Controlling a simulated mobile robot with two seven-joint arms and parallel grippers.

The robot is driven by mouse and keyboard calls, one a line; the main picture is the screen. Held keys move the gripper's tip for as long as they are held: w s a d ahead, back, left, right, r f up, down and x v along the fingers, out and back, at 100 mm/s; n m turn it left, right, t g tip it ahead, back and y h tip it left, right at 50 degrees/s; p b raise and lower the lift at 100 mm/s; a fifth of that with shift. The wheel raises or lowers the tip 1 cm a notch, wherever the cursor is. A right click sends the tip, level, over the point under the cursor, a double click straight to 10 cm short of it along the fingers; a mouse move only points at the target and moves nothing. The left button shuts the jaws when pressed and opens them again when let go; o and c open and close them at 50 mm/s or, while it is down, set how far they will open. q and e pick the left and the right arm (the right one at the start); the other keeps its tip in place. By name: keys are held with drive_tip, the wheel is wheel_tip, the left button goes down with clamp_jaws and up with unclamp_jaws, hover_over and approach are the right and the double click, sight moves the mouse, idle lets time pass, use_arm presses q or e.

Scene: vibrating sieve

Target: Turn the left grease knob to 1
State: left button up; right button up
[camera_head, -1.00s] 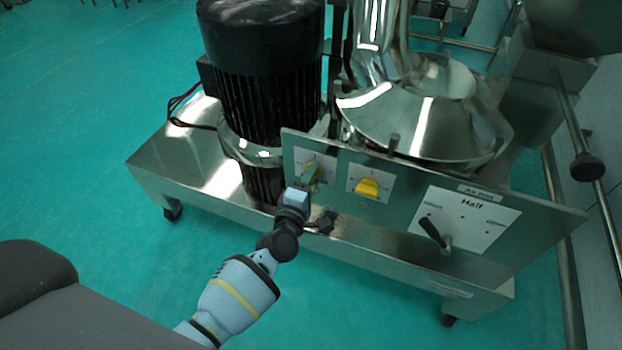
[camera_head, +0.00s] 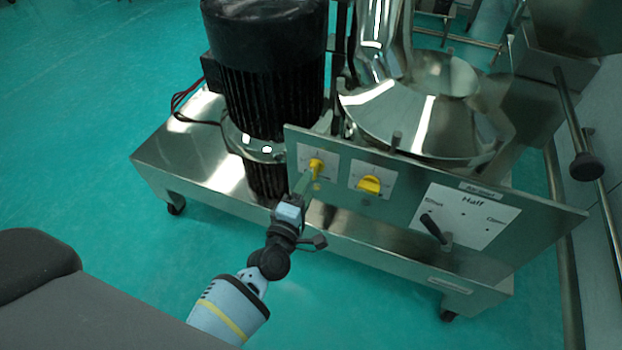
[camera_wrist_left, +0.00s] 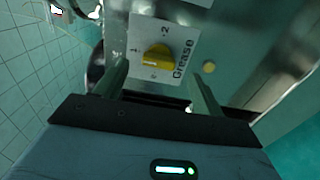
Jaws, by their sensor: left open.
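The left grease knob (camera_head: 317,167) is yellow and sits on a white label at the left end of the upright metal panel. The left wrist view shows the knob (camera_wrist_left: 156,57) with marks 2 above, 1 to its left and 0 below. Its long ridge lies roughly sideways there, in line with the 1; I cannot tell its exact angle. My left gripper (camera_head: 307,184) is just in front of the knob. In the left wrist view my gripper (camera_wrist_left: 158,74) is open, with a finger on either side and a gap to the knob. My right gripper is not in view.
A second yellow knob (camera_head: 370,185) is to the right on the same panel (camera_head: 410,200). Further right is a black-handled lever (camera_head: 434,229) on a label reading Half. A black motor (camera_head: 265,75) and the shiny sieve (camera_head: 415,125) stand behind. Green floor lies open at left.

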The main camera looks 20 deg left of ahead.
use_arm(q)
drive_tip(key=s, duration=0.2)
drive_tip(key=shift+s, duration=0.3)
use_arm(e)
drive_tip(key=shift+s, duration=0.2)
